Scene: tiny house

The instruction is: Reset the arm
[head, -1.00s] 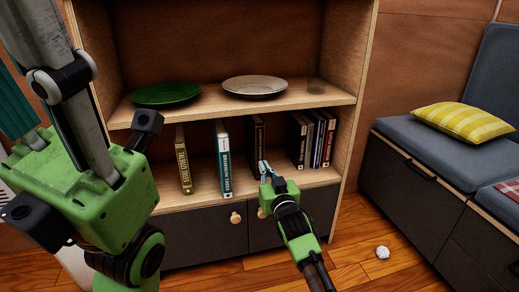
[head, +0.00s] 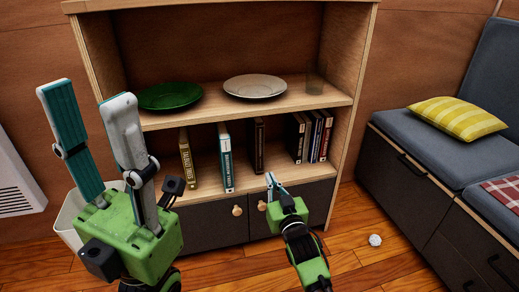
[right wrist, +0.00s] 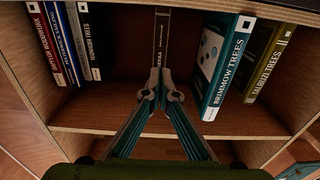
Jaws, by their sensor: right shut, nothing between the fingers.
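My left gripper (head: 85,95) is at the left in the head view, its two long fingers pointing up and spread apart, with nothing between them. My right gripper (head: 271,180) is in front of the bookshelf's lower shelf, its fingertips together and empty. In the right wrist view its fingers (right wrist: 160,72) meet in front of a dark upright book (right wrist: 161,40). That book also stands in the middle of the shelf in the head view (head: 257,145). I cannot tell whether the fingertips touch anything.
Above are a green plate (head: 170,96), a pale plate (head: 254,87) and a glass (head: 315,80). A crumpled white ball (head: 375,240) lies on the floor before the bench (head: 420,185).

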